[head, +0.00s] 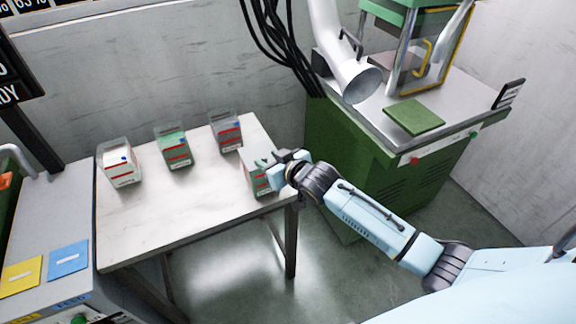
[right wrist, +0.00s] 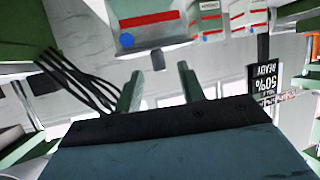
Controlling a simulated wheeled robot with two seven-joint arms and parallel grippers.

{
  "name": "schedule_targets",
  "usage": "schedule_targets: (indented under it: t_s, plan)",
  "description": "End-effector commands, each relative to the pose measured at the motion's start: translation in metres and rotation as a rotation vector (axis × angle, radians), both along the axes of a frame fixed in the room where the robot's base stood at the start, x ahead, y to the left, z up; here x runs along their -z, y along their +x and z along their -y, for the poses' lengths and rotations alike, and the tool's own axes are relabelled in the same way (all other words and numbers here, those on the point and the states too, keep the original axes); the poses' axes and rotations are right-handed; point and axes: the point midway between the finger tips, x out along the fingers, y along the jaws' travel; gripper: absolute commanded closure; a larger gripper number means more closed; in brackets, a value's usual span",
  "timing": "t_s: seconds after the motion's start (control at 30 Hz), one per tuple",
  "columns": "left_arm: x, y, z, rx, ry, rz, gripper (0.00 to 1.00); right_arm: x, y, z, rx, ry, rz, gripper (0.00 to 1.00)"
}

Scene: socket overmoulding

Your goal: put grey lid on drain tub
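My right gripper (head: 282,168) is at the right end of the table, beside the nearest tub (head: 259,184), which it partly hides. In the right wrist view the two green fingers of the gripper (right wrist: 158,82) are apart. A tub (right wrist: 150,30) with a red stripe and a blue dot shows upside down beyond the fingertips. A small grey knob (right wrist: 158,60) on a grey edge, which looks like a lid, lies between the fingertips in the picture; I see no grip on it. I cannot read which tub is the drain tub. My left gripper is out of view.
A white tub (head: 121,168), a green-filled tub (head: 174,150) and a dark-filled tub (head: 227,134) stand along the back of the pale table (head: 185,205). The table's front middle is clear. A green machine (head: 375,165) stands to the right behind my arm.

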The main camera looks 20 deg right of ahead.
Motion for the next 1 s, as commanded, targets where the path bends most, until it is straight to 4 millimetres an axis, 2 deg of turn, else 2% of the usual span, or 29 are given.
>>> schedule_targets:
  t_s: [0.03,0.3,0.5,0.67,1.0]
  plan:
    - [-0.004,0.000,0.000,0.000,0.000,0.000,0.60,-0.004,-0.011,0.003,0.000,-0.001,-0.002,0.60]
    - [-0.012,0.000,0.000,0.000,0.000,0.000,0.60,-0.025,-0.060,0.016,-0.001,0.001,-0.002,0.60]
    - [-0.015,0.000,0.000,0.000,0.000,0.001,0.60,-0.036,-0.084,0.023,0.000,0.000,-0.002,0.60]
    - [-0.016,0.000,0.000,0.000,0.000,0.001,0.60,-0.039,-0.092,0.025,0.000,0.000,-0.001,0.60]
    - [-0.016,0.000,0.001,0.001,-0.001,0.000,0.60,-0.039,-0.092,0.025,0.000,0.000,0.000,0.60]
